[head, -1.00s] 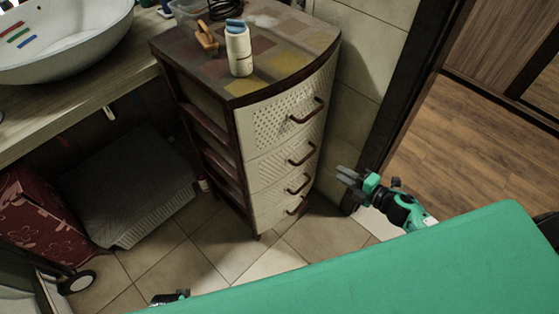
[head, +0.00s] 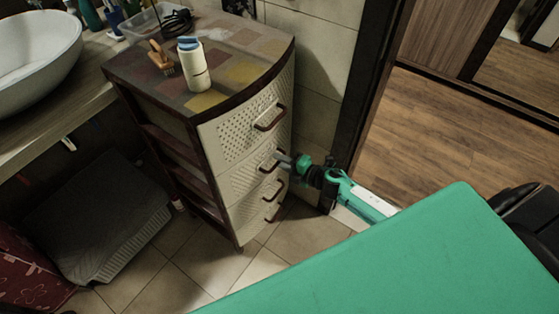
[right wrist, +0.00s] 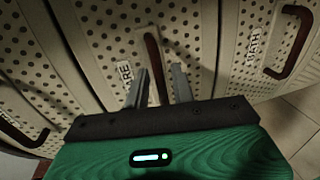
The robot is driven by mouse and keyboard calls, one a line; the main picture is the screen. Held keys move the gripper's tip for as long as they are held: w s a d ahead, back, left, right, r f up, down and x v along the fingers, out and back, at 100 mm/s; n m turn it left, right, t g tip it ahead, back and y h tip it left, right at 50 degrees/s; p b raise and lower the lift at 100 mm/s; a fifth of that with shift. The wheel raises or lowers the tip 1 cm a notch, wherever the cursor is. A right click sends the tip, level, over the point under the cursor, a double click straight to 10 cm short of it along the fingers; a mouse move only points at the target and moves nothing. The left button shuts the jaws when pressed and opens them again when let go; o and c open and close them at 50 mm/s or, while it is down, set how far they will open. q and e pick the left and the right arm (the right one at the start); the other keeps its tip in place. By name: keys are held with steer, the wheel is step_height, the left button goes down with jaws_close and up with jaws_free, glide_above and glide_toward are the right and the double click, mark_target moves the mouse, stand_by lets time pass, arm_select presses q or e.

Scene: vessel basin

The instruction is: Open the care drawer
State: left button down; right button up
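The cream drawer cabinet (head: 238,140) stands left of centre in the head view, and its drawers look shut. My right gripper (head: 283,160) is at its front, by the second handle from the top. In the right wrist view, my right gripper (right wrist: 160,83) is open, its two fingers apart. The brown handle (right wrist: 152,55) of the drawer whose label ends in "RE" (right wrist: 125,76) shows between and just beyond the fingertips. I cannot tell whether they touch it. The start of the label is hidden by a finger. My left gripper is out of view.
A dark door frame (head: 362,90) is right of the cabinet. Tiled floor (head: 185,262) lies clear in front.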

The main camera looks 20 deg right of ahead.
steer(key=shift+w+a+f, duration=0.1)
steer(key=shift+w+a, duration=0.15)
steer(key=shift+w, duration=0.25)
jaws_close()
